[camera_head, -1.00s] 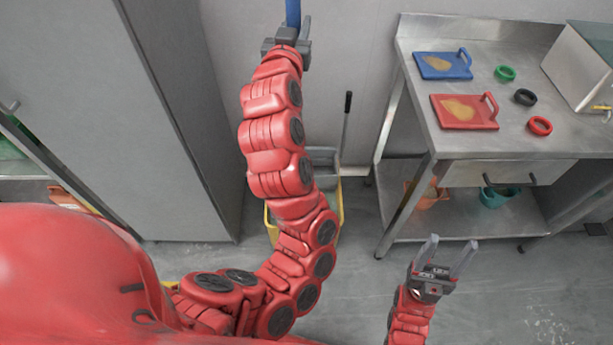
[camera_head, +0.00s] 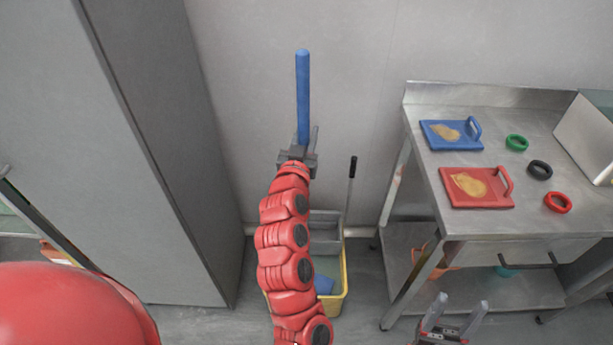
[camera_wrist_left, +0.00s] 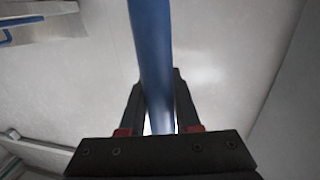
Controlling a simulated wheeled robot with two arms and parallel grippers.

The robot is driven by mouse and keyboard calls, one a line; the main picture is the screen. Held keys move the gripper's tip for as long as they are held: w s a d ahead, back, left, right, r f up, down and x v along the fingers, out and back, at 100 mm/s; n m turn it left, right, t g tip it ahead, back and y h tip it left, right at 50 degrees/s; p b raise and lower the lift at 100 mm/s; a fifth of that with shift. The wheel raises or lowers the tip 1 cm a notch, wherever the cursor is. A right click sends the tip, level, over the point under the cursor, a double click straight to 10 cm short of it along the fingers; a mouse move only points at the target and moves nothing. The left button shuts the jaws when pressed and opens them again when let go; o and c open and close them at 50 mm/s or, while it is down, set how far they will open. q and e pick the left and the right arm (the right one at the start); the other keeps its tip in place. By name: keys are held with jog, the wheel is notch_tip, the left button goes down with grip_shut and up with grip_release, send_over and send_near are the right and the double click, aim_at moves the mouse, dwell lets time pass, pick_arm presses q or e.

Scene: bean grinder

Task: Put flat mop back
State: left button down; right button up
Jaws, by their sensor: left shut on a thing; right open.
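My left gripper (camera_head: 298,155) is shut on a blue pole (camera_head: 302,95), the handle of the flat mop, which stands near upright before the grey wall. The left wrist view shows the blue pole (camera_wrist_left: 152,60) between the fingers of my left gripper (camera_wrist_left: 160,115). A yellow mop bucket (camera_head: 334,290) with a grey wringer stands on the floor behind my left arm. A small blue piece (camera_head: 324,284) shows in the bucket; I cannot tell if it is the mop head. My right gripper (camera_head: 455,318) is open and empty at the bottom edge, in front of the steel table.
A steel table (camera_head: 430,200) on the right holds a blue board (camera_head: 440,140), a red board (camera_head: 495,201) and small rings. A tall grey cabinet (camera_head: 150,150) stands on the left. A thin dark-gripped handle (camera_head: 350,185) rises beside the bucket.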

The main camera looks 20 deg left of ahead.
pick_arm(q)
notch_tip(320, 180, down, 14)
jog(key=shift+r+b, duration=0.15)
jog(key=shift+b, duration=0.25)
jog(key=c, duration=0.6)
grip_release()
